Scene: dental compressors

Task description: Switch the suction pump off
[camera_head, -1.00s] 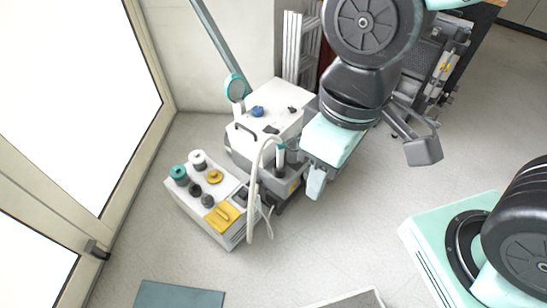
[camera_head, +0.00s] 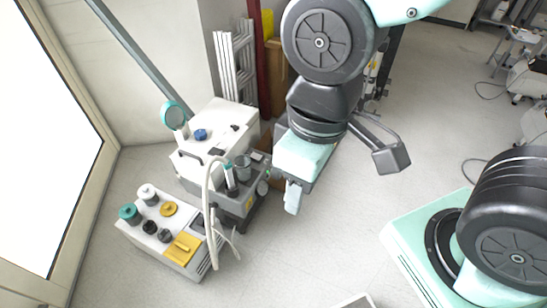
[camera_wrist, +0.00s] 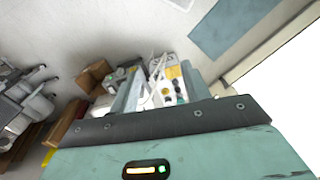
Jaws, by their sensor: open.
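A low white box unit (camera_head: 182,262) with teal, white, black and yellow knobs or caps on top stands on the floor at the left. Behind it is a larger white cabinet (camera_head: 222,118) with a blue knob (camera_head: 200,134) and a round teal-rimmed gauge (camera_head: 174,113). A grey unit (camera_head: 243,203) with clear canisters and a pale looped hose (camera_head: 208,200) stands beside them. I cannot tell for sure which is the suction pump, and no switch is readable. My gripper (camera_head: 292,198) is open and empty, above and right of the grey unit, apparently apart from it. The units also show small in the wrist view (camera_wrist: 172,85).
A glazed door (camera_head: 70,222) borders the left. Floor is clear right of the units. More equipment (camera_head: 527,80) stands at the far right.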

